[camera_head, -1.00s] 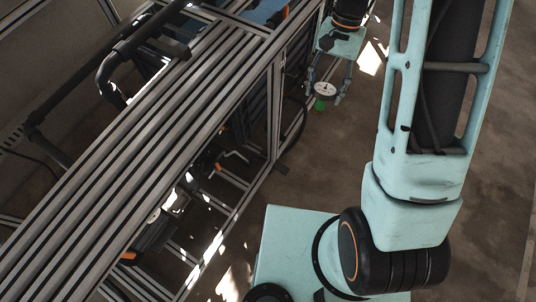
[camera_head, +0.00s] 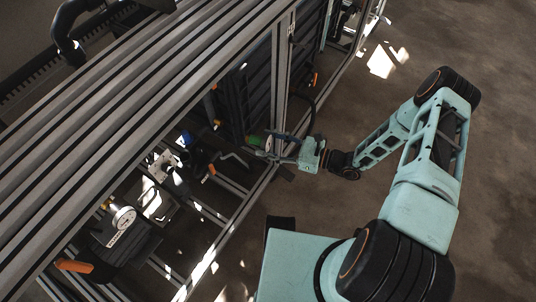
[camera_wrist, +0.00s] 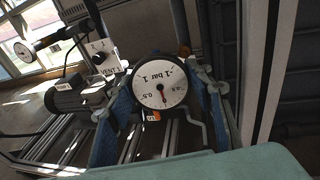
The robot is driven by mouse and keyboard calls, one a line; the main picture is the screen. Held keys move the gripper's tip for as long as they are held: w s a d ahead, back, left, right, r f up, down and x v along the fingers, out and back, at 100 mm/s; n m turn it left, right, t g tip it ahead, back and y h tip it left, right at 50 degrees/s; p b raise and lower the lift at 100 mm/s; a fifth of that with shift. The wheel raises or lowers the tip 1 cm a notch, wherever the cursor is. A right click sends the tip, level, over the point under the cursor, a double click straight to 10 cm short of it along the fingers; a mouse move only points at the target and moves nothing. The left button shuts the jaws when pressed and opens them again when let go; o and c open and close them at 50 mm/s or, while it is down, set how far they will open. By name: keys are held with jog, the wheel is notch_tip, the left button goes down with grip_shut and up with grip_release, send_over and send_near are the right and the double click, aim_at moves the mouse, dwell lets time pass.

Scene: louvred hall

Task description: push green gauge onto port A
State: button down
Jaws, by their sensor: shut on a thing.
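The green gauge (camera_head: 254,140) shows its green part beyond my gripper (camera_head: 281,147) in the head view, at the lower side of the metal frame. In the wrist view its white dial (camera_wrist: 160,83) faces me, with its lettering upside down. My gripper (camera_wrist: 168,100) is shut on the gauge, with a finger at each side of the dial. The gauge hides what lies straight behind it. I cannot make out a label for port A in either view. A white block lettered "VENT" (camera_wrist: 103,57) stands to the left of the gauge in the wrist view.
The metal-profile frame (camera_head: 130,115) with its rails runs diagonally through the head view, close to my gripper. A grey motor-like unit (camera_wrist: 80,94) is left of the gauge. Floor to the right is open.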

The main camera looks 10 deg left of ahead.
notch_tip(320, 180, down, 5)
jog(key=w+m+t+b, duration=0.1)
jog(key=m+t+b, duration=0.1)
jog(key=t, duration=0.2)
jog(key=x, duration=0.9)
jog(key=shift+b, duration=0.4)
jog(key=shift+a, duration=0.25)
jog(key=shift+x, duration=1.2)
jog(key=shift+r, duration=0.1)
jog(key=c, duration=0.9)
grip_release()
